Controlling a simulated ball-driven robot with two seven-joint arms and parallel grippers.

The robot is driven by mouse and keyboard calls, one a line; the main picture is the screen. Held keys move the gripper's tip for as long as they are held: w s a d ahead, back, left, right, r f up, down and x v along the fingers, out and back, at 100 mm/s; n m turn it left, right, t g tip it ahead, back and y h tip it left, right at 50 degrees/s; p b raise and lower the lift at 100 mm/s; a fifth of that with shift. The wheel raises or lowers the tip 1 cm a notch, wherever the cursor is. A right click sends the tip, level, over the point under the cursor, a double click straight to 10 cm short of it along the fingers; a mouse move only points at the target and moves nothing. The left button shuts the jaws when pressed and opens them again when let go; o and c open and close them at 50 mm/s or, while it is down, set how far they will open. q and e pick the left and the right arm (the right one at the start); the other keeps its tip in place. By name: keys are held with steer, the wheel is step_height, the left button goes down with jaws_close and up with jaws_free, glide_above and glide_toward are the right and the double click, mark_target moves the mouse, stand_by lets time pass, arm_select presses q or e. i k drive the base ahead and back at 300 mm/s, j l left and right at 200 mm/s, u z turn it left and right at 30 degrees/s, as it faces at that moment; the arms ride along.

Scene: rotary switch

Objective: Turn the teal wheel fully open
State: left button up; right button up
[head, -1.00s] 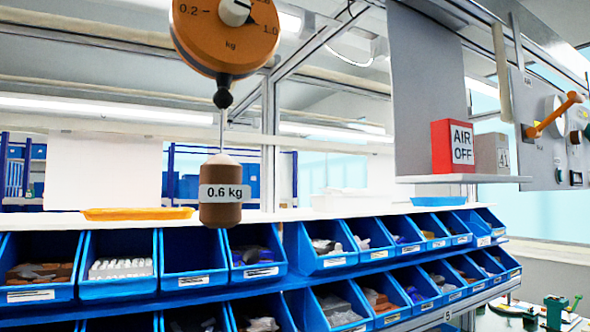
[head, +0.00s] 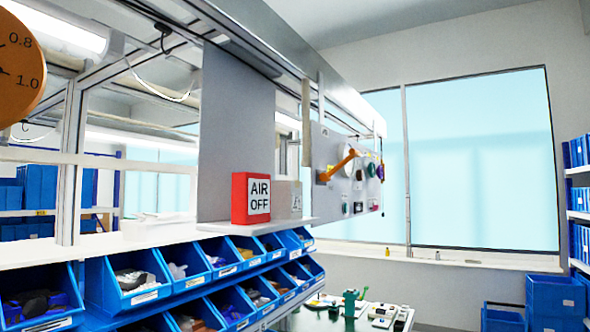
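A grey panel (head: 330,189) stands at the middle right of the head view, seen at a steep angle. It carries an orange lever (head: 338,166), a white round dial behind it and several small knobs. A small teal round part (head: 371,170) shows near the panel's right side, and a dark green knob (head: 345,208) sits lower down. Both are too small to tell which one is the teal wheel or how far it is turned. Neither of my grippers is in view.
A red AIR OFF block (head: 251,198) stands on a white shelf (head: 270,231) left of the panel. Blue bins (head: 128,278) fill the lower left. A green vise-like tool (head: 352,302) is on a bench below. Blue crates (head: 556,297) stand at the lower right.

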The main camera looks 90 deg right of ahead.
mark_target(371, 168)
steer(key=j+z, duration=0.15)
steer(key=z, duration=1.85)
